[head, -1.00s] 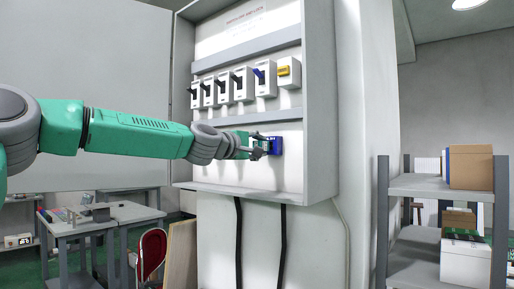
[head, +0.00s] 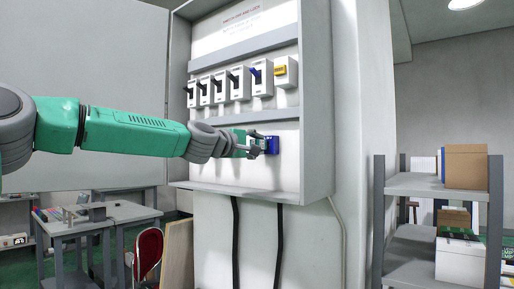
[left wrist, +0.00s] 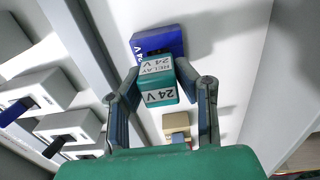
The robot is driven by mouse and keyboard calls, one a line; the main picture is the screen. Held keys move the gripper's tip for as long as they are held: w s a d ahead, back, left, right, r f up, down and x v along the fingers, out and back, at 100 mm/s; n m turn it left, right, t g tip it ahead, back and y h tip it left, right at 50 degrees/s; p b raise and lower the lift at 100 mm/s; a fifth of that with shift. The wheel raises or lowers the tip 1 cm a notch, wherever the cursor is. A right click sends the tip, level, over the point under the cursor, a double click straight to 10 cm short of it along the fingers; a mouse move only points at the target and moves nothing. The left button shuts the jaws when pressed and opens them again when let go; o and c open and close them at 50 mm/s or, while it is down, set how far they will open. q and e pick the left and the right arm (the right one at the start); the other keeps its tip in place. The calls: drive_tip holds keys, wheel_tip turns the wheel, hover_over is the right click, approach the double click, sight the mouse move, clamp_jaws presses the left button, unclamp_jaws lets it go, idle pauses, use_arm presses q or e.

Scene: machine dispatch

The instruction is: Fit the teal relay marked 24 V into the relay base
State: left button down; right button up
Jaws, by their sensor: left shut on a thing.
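The teal relay (left wrist: 157,82), with white labels reading RELAY 24 V and 24 V, sits between the two fingers of my left gripper (left wrist: 160,92), which is shut on it. In the head view my left gripper (head: 257,146) is at the lower part of the cabinet's back panel. The blue relay base (left wrist: 158,42) is just beyond the relay. In the head view the base (head: 272,145) is on the panel, partly hidden by the fingers. The relay's far end meets or overlaps the base in the picture; I cannot tell whether it is seated. My right gripper is not in view.
A row of several switches (head: 238,83) is above, with a yellow-marked unit (head: 285,71) at its right end. The cabinet's side wall (head: 316,100) stands close on the right. A shelf with boxes (head: 430,184) is at right, and a table (head: 110,212) at lower left.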

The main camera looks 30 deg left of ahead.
use_arm(q)
drive_tip(key=shift+w+r, duration=0.1)
drive_tip(key=shift+w, duration=0.75)
idle(0.6)
drive_tip(key=c, duration=1.4)
unclamp_jaws()
drive_tip(key=shift+o, duration=1.2)
drive_tip(key=shift+w, duration=0.1)
drive_tip(key=shift+w+d, duration=0.1)
drive_tip(key=shift+s, duration=0.25)
drive_tip(key=shift+s+a, duration=0.2)
drive_tip(key=shift+s, duration=1.4)
